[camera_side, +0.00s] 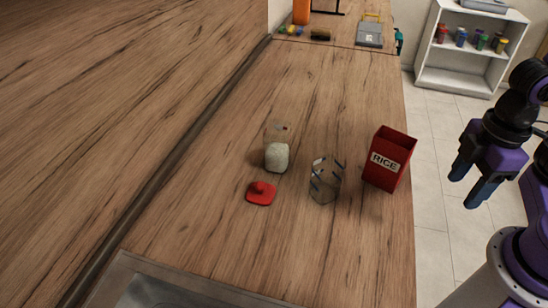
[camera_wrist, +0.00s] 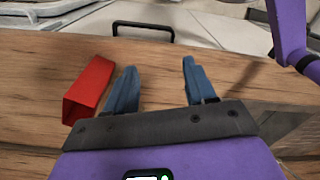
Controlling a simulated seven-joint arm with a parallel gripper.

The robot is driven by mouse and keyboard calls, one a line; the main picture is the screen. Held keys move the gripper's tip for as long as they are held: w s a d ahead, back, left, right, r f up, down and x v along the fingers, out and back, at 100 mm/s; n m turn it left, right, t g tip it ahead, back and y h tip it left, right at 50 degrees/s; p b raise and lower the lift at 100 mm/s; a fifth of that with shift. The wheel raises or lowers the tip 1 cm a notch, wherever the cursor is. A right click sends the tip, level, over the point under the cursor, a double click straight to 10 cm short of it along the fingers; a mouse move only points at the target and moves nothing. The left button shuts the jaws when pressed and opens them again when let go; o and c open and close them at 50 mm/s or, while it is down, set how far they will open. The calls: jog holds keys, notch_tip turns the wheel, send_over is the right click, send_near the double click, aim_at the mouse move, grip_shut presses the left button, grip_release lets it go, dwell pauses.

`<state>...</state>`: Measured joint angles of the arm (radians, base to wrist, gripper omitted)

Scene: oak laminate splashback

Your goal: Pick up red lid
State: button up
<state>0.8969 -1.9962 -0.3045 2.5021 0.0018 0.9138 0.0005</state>
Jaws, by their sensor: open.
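The red lid (camera_side: 261,193) lies flat on the wooden counter with its knob up, near the sink end. The wrist view does not show it. My gripper (camera_side: 466,188) is open and empty, held out beyond the counter's right edge, well apart from the lid. In the wrist view its two blue fingers (camera_wrist: 156,85) are spread, with nothing between them.
A jar of white rice (camera_side: 277,157) stands just behind the lid. An empty clear jar (camera_side: 326,180) and a red RICE box (camera_side: 389,158) stand to its right; the box also shows in the wrist view (camera_wrist: 90,88). A sink (camera_side: 165,293) lies in front.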

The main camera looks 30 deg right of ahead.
jog(key=w+a+r+n, duration=0.2)
jog(key=w+a+r, duration=0.2)
jog(key=w+a, duration=0.9)
jog(key=n+y, duration=0.1)
jog(key=n, duration=0.2)
send_over(261, 185)
jog(key=d, duration=0.1)
jog(key=f, duration=1.1)
jog(key=shift+d, duration=0.2)
jog(key=shift+a+f, duration=0.2)
jog(key=shift+f, duration=0.7)
jog(key=shift+a+f, duration=0.2)
jog(key=shift+f, duration=0.7)
jog(key=shift+a+f, duration=0.2)
jog(key=shift+f, duration=0.7)
grip_shut()
